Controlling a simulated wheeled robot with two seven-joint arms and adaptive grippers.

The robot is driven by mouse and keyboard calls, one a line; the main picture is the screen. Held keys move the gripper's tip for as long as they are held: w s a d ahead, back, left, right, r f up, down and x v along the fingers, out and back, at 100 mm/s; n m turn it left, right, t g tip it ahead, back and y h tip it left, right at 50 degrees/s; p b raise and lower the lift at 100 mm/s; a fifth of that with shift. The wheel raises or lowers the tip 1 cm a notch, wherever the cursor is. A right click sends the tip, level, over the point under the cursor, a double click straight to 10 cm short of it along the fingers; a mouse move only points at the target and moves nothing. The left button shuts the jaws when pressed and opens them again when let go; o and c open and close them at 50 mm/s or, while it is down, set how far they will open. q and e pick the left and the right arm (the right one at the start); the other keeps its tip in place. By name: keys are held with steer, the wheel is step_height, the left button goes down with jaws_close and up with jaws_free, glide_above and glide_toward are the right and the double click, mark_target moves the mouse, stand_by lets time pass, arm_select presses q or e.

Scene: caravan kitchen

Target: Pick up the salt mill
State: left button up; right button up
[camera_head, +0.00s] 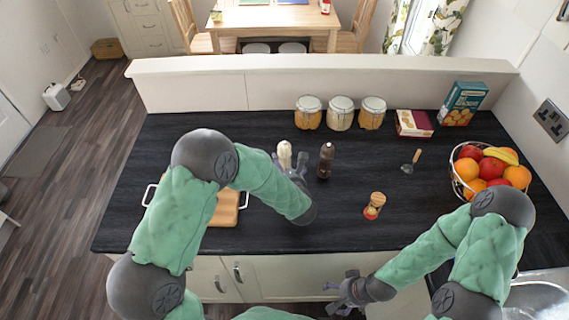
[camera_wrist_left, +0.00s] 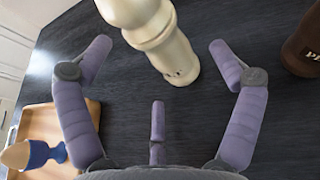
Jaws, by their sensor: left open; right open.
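The salt mill (camera_head: 285,152) is cream-white and stands on the dark worktop. In the left wrist view the cream mill (camera_wrist_left: 165,40) shows ahead of the fingers, its upper end cut off by the frame. My left gripper (camera_head: 291,166) is open and empty, close in front of the mill; its fingers (camera_wrist_left: 158,62) are spread to either side. In the head view the gripper and arm hide the mill's lower part. A dark brown mill (camera_head: 326,160) stands just right of it and shows at the right edge of the wrist view (camera_wrist_left: 304,42). My right gripper (camera_head: 342,293) is open and empty, low at the counter's front.
A wooden tray (camera_head: 229,206) with white handles lies left, partly behind my left arm; a blue egg cup (camera_wrist_left: 40,153) shows there. Three jars (camera_head: 341,114), boxes (camera_head: 413,123) and a fruit basket (camera_head: 468,190) line the back and right. A sand timer (camera_head: 374,206) stands front right.

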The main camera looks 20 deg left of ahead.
mark_target(281, 149)
arm_select(q)
steer(key=x, duration=0.2)
steer(key=shift+w+a+f, duration=0.1)
steer(key=shift+w+a, duration=0.05)
steer(key=shift+w, duration=0.1)
steer(key=shift+c, duration=0.3)
steer(key=c, duration=1.5)
steer(key=shift+r, duration=0.7)
steer(key=s+r, duration=0.1)
steer(key=r, duration=0.1)
steer(key=s+d+r+p, duration=0.1)
steer(key=s+r, duration=0.1)
steer(key=r, duration=0.1)
steer(key=s+r+p, duration=0.1)
steer(key=r, duration=0.2)
steer(key=shift+s+d, duration=0.25)
steer(key=shift+d, duration=0.1)
steer(key=v, duration=0.6)
steer(key=a+p+v, duration=0.1)
steer(key=v, duration=0.3)
steer(key=shift+s+f, duration=0.1)
steer(key=shift+s, duration=0.2)
